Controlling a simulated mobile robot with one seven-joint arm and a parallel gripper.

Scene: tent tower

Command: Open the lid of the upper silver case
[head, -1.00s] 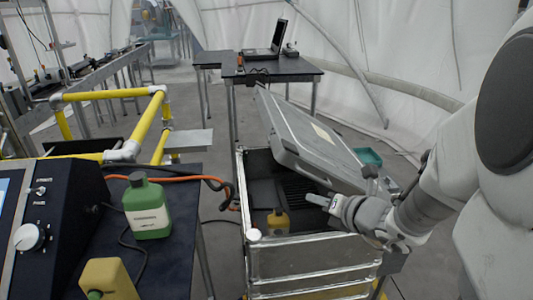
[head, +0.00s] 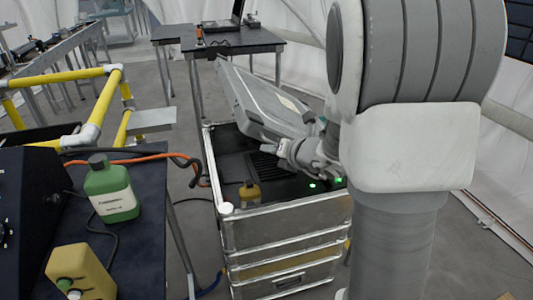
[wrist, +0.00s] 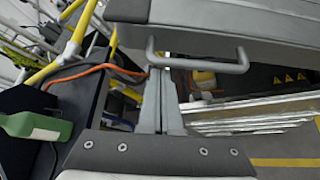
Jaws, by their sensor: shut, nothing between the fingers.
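My gripper (head: 285,150) is at the lid's near lower edge, above the case opening. In the wrist view the lid (wrist: 225,22) fills the top, with a grey bar handle (wrist: 200,63) below it. My shut fingers (wrist: 160,75) reach up to the handle's left part. I cannot tell whether they touch it.
The dark table (head: 140,225) at the left holds a green bottle (head: 110,188), a yellow container (head: 80,272) and a control box. A yellow pipe rail (head: 103,105) stands behind it. A far table (head: 250,43) carries a laptop. My arm hides the right of the head view.

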